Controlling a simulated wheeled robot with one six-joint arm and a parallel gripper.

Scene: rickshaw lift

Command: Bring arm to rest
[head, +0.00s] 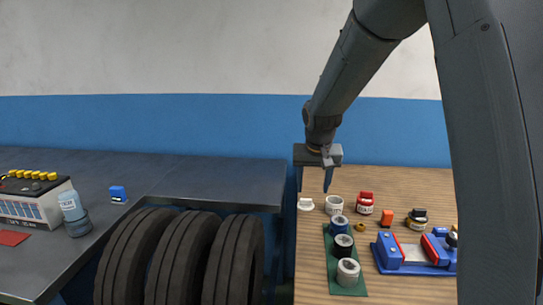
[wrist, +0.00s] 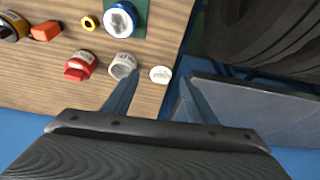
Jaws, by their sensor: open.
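My gripper (head: 314,182) points down above the back left corner of the wooden table (head: 390,180). Its two fingers are apart with nothing between them. A small white round item (head: 305,204) lies on the table just below the fingers. A white jar (head: 334,205) stands to the right of it. In the wrist view my gripper (wrist: 155,88) is open, with the white item (wrist: 160,74) and the white jar (wrist: 122,66) on the wood beyond the fingertips. My arm reaches down from the upper right in the head view.
A green mat (head: 345,288) holds several cans. A red-lidded jar (head: 366,203), an orange block (head: 387,218), a black-lidded jar (head: 417,219) and a blue-and-red fixture (head: 410,254) are further right. A dark bench (head: 220,174) and tires (head: 185,258) are left.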

